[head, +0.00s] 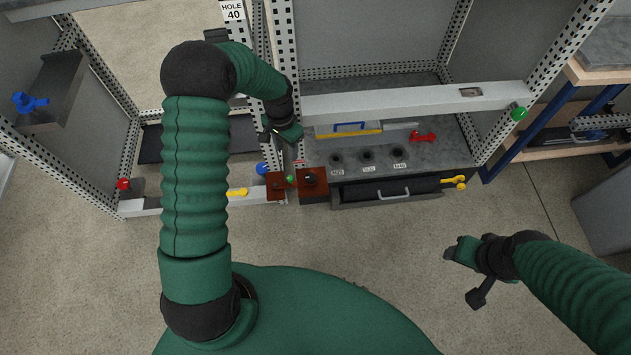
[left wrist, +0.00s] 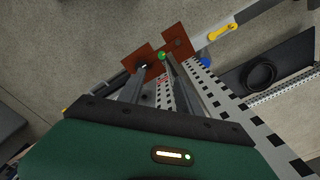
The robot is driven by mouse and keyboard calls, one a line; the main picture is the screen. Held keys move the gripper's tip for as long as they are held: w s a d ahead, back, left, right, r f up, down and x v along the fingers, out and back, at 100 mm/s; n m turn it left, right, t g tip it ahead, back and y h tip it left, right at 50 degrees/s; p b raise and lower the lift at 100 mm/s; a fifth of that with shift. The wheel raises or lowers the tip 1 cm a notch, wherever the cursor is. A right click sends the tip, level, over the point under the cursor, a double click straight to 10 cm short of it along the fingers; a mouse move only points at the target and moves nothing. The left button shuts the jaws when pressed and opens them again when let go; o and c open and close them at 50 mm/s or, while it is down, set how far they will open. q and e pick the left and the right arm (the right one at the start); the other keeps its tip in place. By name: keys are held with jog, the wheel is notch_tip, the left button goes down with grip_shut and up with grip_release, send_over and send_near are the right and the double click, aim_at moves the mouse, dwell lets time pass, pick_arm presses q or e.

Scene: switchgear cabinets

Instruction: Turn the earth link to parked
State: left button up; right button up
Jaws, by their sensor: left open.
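Two red-brown blocks, the left one (head: 276,186) and the right one (head: 312,182), stand side by side at the foot of the cabinet post. A small green knob (head: 290,179) sits between them. These may belong to the earth link; I cannot tell its position. In the left wrist view, the green knob (left wrist: 162,56) lies just beyond my left fingertips (left wrist: 153,68), between the blocks. My left gripper (head: 289,153) is open and empty, pointing down above the blocks; contact cannot be told. My right gripper (head: 455,253) is over bare floor at the right; its jaws are unclear.
A yellow handle (head: 237,192) and blue knob (head: 262,168) are left of the blocks. A drawer (head: 385,193) and a grey worktop (head: 440,152) with a red handle (head: 422,137) are to the right. Perforated posts (head: 284,60) rise close to my left arm. Floor in front is clear.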

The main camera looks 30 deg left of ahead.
pick_arm(q)
notch_tip(320, 180, down, 4)
jog(key=a+f+b, duration=0.1)
jog(key=a, duration=0.1)
jog(key=b, duration=0.4)
send_over(289, 178)
jog(key=d, duration=0.1)
notch_tip(289, 178, down, 8)
jog(key=shift+w+d+r, duration=0.1)
jog(key=shift+w+r, duration=0.05)
jog(key=shift+r, duration=0.05)
jog(key=f, duration=0.2)
jog(key=a+f, duration=0.1)
jog(key=f, duration=0.1)
jog(key=shift+a+b, duration=0.15)
jog(key=shift+b, duration=0.25)
jog(key=shift+a+f, duration=0.15)
jog(key=shift+f, duration=0.1)
jog(key=shift+d+r, duration=0.25)
jog(key=shift+d, duration=0.2)
jog(key=shift+c, duration=2.7)
jog(key=shift+a+f, duration=0.1)
jog(key=shift+a, duration=0.1)
grip_shut()
pick_arm(e)
jog(key=f, duration=0.2)
jog(key=a+f, duration=0.1)
jog(key=f, duration=0.2)
jog(key=shift+a+f, duration=0.3)
jog(key=shift+a, duration=0.1)
